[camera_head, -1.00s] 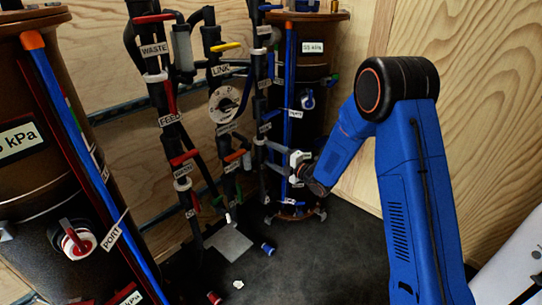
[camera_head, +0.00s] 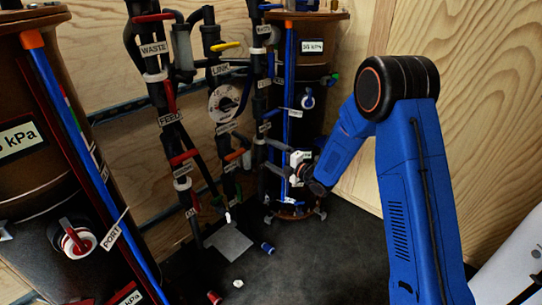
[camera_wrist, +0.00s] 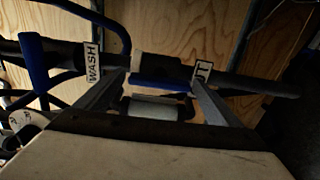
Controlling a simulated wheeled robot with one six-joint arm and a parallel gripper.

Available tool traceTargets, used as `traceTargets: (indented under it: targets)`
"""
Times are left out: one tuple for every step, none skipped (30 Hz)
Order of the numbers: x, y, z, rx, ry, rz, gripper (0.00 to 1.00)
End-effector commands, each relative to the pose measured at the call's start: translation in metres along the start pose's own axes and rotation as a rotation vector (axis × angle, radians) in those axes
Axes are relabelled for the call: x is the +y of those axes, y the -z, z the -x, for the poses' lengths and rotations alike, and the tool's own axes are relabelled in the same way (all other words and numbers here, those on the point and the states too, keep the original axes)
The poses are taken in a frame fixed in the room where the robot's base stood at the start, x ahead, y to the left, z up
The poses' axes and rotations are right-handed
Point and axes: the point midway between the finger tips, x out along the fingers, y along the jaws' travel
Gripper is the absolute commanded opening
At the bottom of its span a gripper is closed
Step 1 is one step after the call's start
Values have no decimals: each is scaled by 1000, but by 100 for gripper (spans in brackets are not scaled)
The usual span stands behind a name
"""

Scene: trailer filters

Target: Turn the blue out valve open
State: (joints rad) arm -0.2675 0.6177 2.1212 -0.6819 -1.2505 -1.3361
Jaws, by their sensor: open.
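A WASH label (camera_wrist: 92,62) and another blue handle (camera_wrist: 36,70) are left of my gripper. The right barrel (camera_head: 310,70) stands close behind the pipes. A grey plate (camera_head: 229,243) and small loose parts, including a blue one (camera_head: 268,248), lie on the dark floor.

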Motion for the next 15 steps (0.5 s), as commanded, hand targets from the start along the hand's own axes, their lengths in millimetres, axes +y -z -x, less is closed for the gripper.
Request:
traceTargets:
  targets:
    - [0,0,3,-1,0,0,88]
    - [0,0,6,-1,0,0,88]
    - [1,-1,10,-1,0,0,88]
    - [1,-1,14,-1,-1,0,88]
    - [0,-1,19,-2,0,-1,88]
    - [0,-1,26,-3,1,-1,88]
    - [0,-1,31,-3,1,-1,88]
    - [0,-1,37,-3,1,-1,88]
    - [0,-1,45,-3,1,-1,88]
    - [0,-2,51,-3,1,0,88]
    - [0,-1,58,-3,1,0,88]
    - [0,-1,66,-3,1,0,88]
    - [0,-2,71,-3,0,0,88]
    - [0,-2,78,-3,1,-1,88]
    - [0,-1,86,-3,2,-1,88]
